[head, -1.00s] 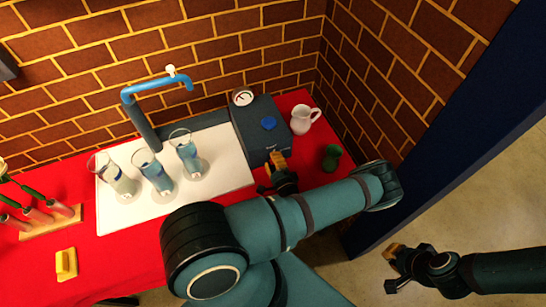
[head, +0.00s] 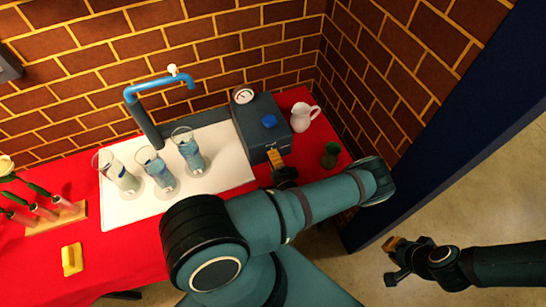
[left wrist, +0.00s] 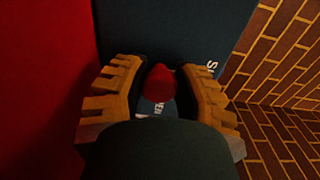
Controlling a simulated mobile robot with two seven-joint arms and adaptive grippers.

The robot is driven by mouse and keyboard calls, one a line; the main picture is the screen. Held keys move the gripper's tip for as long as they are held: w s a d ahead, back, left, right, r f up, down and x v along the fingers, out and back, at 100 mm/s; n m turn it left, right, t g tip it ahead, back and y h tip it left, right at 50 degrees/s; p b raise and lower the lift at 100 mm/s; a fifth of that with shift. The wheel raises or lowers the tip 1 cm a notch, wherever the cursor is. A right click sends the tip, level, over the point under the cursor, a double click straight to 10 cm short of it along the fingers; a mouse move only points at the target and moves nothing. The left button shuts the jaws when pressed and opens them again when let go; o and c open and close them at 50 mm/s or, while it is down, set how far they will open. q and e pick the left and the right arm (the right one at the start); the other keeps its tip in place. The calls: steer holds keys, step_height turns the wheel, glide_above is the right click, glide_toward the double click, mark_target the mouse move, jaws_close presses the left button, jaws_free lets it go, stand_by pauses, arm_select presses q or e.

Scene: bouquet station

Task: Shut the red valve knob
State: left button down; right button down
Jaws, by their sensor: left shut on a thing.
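The red valve knob (left wrist: 160,84) is on the front face of the dark grey box (left wrist: 166,33), between the two orange-padded fingers of my left gripper (left wrist: 158,92). The fingers are shut on it. In the head view my left gripper (head: 277,160) is at the near side of the grey box (head: 256,137), and the knob is hidden there. The box has a blue knob (head: 269,121) and a round gauge (head: 244,96) on top. My right gripper (head: 396,258) hangs over the floor at the lower right, away from the table; its finger gap is unclear.
Several glasses, one of them here (head: 188,153), stand on a white board (head: 230,172) below a blue tap pipe (head: 158,89). A white jug (head: 304,118) and a green cup (head: 331,155) stand right of the box. Brick walls close the back and right.

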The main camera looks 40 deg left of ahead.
arm_select(q)
steer(key=c, duration=0.7)
jaws_free()
steer(key=shift+o, duration=0.2)
steer(key=v, duration=1.2)
steer(key=shift+s, duration=0.1)
